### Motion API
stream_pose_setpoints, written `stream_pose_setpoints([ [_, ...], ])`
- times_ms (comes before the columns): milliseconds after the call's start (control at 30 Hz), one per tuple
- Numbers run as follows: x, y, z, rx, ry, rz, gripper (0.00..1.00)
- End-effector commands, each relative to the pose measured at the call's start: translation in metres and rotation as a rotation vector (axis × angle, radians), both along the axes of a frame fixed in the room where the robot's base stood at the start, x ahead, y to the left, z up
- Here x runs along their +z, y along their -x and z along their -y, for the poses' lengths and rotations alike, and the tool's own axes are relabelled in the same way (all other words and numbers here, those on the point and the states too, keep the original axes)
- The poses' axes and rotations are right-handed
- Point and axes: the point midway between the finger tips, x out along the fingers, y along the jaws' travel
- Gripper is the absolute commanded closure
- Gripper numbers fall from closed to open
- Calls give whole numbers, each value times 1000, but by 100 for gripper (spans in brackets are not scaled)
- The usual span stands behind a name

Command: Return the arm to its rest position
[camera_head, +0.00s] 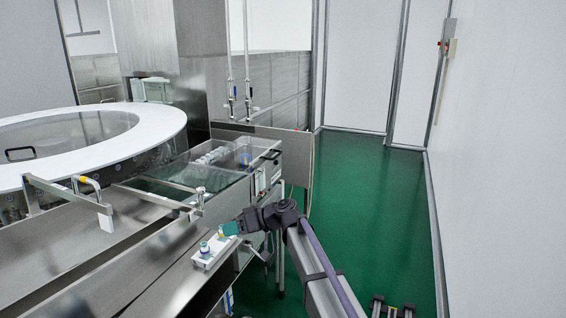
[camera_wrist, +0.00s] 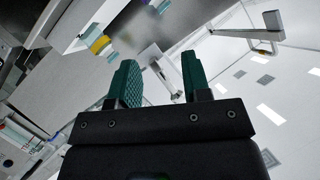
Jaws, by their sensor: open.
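My gripper (camera_head: 229,228) has teal fingers and is at the end of my dark arm, over the right edge of the steel worktop. In the wrist view my gripper (camera_wrist: 160,72) shows its two fingers spread apart with nothing between them. Just left of it in the head view, a small white block (camera_head: 206,259) stands on the worktop edge with small coloured pieces on it. I cannot tell whether the gripper touches the block.
The steel worktop (camera_head: 75,255) fills the lower left, with a bracket (camera_head: 88,205) standing on it. A round white-rimmed washer (camera_head: 160,130) and a clear-walled box (camera_head: 235,165) lie behind. The green floor (camera_head: 370,190) at right is open up to the white wall (camera_head: 510,170).

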Motion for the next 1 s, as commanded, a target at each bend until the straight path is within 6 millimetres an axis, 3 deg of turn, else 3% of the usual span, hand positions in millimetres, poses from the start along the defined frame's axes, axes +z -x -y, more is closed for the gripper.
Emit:
stream_pose_setpoints([
  [33, -20, 36, 32, -40, 135, -93, 56],
  [167, -71, 99, 128, -247, 517, -325, 56],
  [233, -90, 133, 186, -399, 704, -420, 56],
  [300, -102, 169, 243, -559, 867, -489, 56],
  [400, -110, 215, 312, -750, 1041, -540, 56],
  [500, -111, 247, 356, -841, 1135, -541, 56],
  [567, -111, 258, 371, -870, 1139, -554, 56],
  [633, -111, 255, 381, -891, 1132, -569, 56],
  [1000, -111, 252, 381, -890, 1129, -568, 56],
])
